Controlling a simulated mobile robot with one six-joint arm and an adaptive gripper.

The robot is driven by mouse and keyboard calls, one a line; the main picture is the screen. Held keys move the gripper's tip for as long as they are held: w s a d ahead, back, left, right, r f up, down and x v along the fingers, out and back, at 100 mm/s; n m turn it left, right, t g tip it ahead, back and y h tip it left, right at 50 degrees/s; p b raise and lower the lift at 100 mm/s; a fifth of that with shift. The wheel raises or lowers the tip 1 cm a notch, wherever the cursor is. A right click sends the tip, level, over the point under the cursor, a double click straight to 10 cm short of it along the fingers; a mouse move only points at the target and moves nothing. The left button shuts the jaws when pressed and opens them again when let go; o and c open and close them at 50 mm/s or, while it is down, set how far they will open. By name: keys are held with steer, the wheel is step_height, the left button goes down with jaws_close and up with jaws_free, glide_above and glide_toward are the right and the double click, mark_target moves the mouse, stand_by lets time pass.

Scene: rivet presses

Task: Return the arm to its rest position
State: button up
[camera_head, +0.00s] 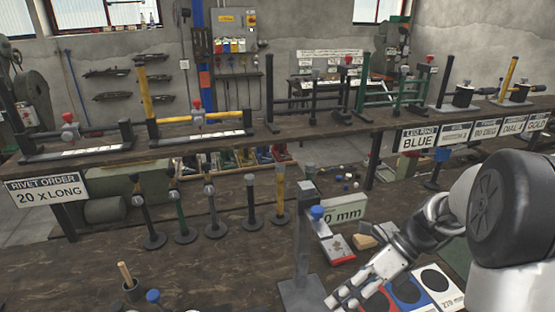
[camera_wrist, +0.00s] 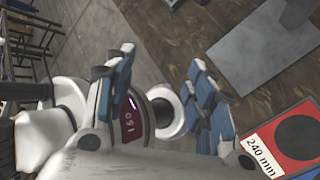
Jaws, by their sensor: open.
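My arm comes in from the right in the camera_head view, bent down over the front bench. My gripper (camera_head: 354,292) is low, beside the left end of a board of coloured panels (camera_head: 437,279). In the wrist view, my gripper (camera_wrist: 165,88) has its blue-padded fingers spread apart, with no object gripped between them. The board's red panel, with a black disc and a "240 mm" label (camera_wrist: 262,155), lies to the right of the fingers there. My arm hides part of the bench.
A grey post on a square base plate (camera_head: 300,297) stands just left of my gripper. A blue-knobbed press part (camera_head: 332,240) and a "0 mm" sign (camera_head: 345,211) are behind. Several round-based posts (camera_head: 252,205) stand left. The back bench (camera_head: 230,137) carries presses.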

steer(key=s+r+n+t+h, duration=0.3)
steer(key=s+n, duration=0.5)
steer(key=n, duration=0.5)
steer(key=s+r+n+t+h, duration=0.4)
steer(key=s+r+n, duration=0.3)
steer(key=n, duration=0.6)
steer(key=shift+s+a+r+n+h, duration=0.15)
steer(key=shift+s+r+n+h, duration=0.2)
steer(key=shift+h, duration=0.45)
